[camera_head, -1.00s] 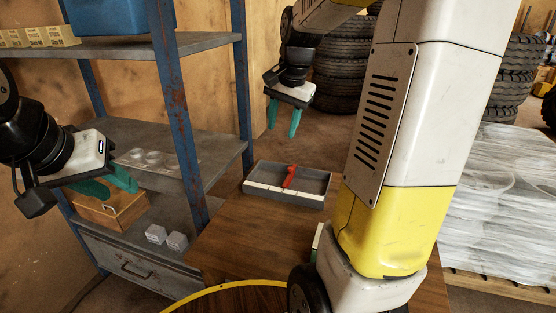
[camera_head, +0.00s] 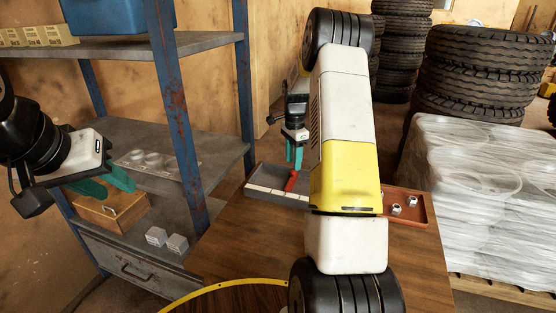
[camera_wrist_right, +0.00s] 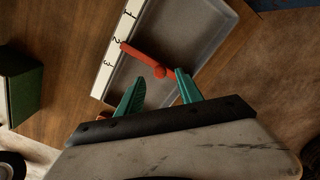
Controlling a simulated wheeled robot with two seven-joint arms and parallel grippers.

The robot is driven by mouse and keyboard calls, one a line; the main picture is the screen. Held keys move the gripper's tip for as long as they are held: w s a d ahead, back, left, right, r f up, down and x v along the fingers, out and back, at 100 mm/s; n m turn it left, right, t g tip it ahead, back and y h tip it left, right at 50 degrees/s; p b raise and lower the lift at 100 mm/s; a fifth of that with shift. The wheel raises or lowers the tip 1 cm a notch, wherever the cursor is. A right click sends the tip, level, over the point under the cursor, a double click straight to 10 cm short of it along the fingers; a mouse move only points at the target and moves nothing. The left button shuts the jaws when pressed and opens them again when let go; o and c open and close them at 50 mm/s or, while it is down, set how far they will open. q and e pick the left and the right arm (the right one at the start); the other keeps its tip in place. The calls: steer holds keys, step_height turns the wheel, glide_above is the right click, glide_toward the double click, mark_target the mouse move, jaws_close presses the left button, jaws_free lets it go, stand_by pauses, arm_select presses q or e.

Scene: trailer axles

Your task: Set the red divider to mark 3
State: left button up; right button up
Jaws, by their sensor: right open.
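The grey tray (camera_head: 262,178) lies on the wooden table, partly hidden by my right arm in the head view. In the right wrist view the tray (camera_wrist_right: 195,30) has a white strip (camera_wrist_right: 117,43) marked 1, 2 and 3. The red divider (camera_head: 291,181) crosses the tray. Its strip-side end is by mark 2, as the right wrist view shows of the divider (camera_wrist_right: 143,56). My left gripper (camera_head: 112,186) is open and empty by the shelf.
A brown tray (camera_head: 418,204) with metal nuts sits at the table's right. A shelf rack (camera_head: 172,110) with a wooden box (camera_head: 108,212) stands at left. Wrapped pallet goods (camera_head: 470,190) and tyres (camera_head: 480,65) are at right. A green block (camera_wrist_right: 18,85) shows in the wrist view.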

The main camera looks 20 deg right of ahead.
mark_target(292, 179)
steer(key=shift+f, duration=1.65)
steer(key=shift+c, duration=0.4)
jaws_close()
